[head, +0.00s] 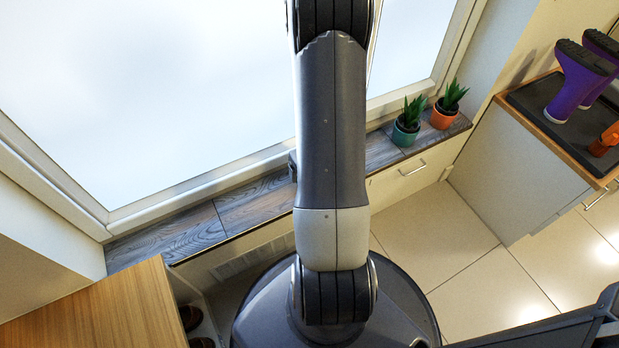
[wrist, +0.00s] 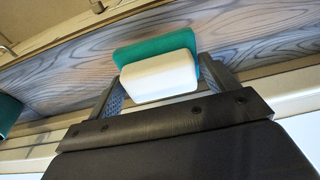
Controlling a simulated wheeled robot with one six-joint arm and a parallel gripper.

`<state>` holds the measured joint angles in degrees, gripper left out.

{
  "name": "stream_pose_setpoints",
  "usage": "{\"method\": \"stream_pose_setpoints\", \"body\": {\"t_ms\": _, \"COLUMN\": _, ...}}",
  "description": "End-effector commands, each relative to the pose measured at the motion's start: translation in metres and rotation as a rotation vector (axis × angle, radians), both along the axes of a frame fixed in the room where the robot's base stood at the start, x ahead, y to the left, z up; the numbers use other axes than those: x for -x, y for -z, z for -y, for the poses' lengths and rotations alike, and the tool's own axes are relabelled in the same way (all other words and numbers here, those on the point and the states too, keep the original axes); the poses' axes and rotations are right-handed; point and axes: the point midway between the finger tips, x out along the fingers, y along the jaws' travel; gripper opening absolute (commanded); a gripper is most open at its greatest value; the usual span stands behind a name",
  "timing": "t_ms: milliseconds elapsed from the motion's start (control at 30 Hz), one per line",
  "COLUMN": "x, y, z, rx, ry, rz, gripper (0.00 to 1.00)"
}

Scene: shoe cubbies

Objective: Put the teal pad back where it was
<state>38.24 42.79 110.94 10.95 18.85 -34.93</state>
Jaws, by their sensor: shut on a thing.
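The teal pad (wrist: 150,50) shows in the wrist view as a teal slab with a white block (wrist: 158,78) against its near face. My gripper (wrist: 162,76) is shut on it, with one finger at each side. The pad is in front of the grey wood-grain sill (wrist: 70,75); I cannot tell whether it touches the sill. In the head view my arm hides the pad and nearly all of my gripper. The sill (head: 245,203) runs below the window there.
Two potted plants, one in a teal pot (head: 405,133) and one in an orange pot (head: 443,118), stand on the sill to the right of my arm. A wooden top (head: 95,312) is at lower left.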

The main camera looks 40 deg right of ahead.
Motion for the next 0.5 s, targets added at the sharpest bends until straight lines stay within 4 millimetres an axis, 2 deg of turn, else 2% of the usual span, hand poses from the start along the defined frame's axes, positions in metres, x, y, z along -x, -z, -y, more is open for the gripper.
{"method": "stream_pose_setpoints", "body": {"t_ms": 200, "x": 0.0, "y": 0.033, "z": 0.0, "rx": -0.001, "ry": 0.0, "rz": -0.002, "gripper": 0.63}}
{"method": "stream_pose_setpoints", "body": {"t_ms": 500, "x": 0.0, "y": 0.035, "z": 0.0, "rx": 0.001, "ry": 0.0, "rz": 0.001, "gripper": 0.63}}
